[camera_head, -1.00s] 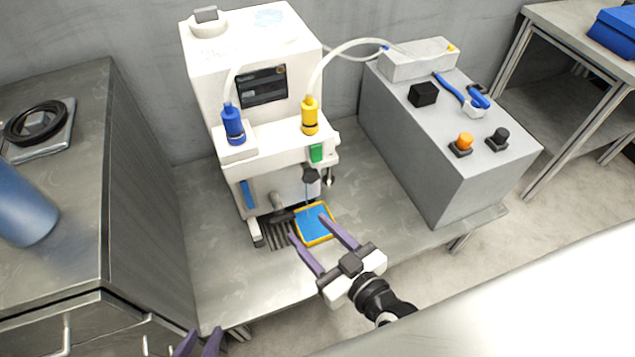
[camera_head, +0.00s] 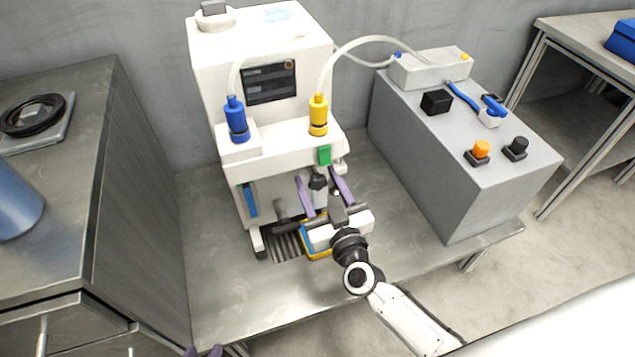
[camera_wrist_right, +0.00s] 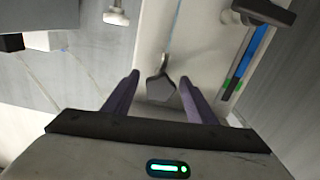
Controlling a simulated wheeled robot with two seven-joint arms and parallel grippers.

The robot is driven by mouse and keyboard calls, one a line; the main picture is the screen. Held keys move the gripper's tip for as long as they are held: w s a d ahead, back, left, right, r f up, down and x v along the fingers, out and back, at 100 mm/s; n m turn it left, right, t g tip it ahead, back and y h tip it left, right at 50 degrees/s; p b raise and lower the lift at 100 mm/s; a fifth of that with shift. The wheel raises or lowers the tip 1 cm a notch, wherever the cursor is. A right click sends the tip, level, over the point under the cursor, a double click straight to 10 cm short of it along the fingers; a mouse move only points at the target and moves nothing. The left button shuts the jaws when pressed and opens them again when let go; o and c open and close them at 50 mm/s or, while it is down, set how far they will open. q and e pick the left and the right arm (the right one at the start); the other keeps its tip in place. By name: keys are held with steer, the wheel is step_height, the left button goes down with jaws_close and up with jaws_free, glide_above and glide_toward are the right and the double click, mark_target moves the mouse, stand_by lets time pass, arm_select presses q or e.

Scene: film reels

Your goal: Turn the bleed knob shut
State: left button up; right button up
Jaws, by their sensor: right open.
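A dark grey knob (camera_head: 318,182), which I take to be the bleed knob, hangs under the front of the white machine (camera_head: 240,200). My right gripper (camera_head: 318,176) is open, with a purple finger on each side of the knob. In the right wrist view the knob (camera_wrist_right: 161,88) sits between the open fingertips (camera_wrist_right: 160,80); I see a gap on the left, and cannot tell whether the right finger touches it. My left gripper (camera_head: 204,352) shows only its two separate fingertips at the bottom edge, empty and away from the machine.
A grey cabinet (camera_head: 480,190) with orange and black knobs stands to the right. Blue and yellow bottles (camera_head: 318,115) stand on the machine's ledge. The table front (camera_head: 215,290) is clear.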

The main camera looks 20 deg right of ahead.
steer(key=shift+w, duration=0.15)
steer(key=shift+c, duration=0.6)
steer(key=c, duration=1)
steer(key=shift+o, duration=0.2)
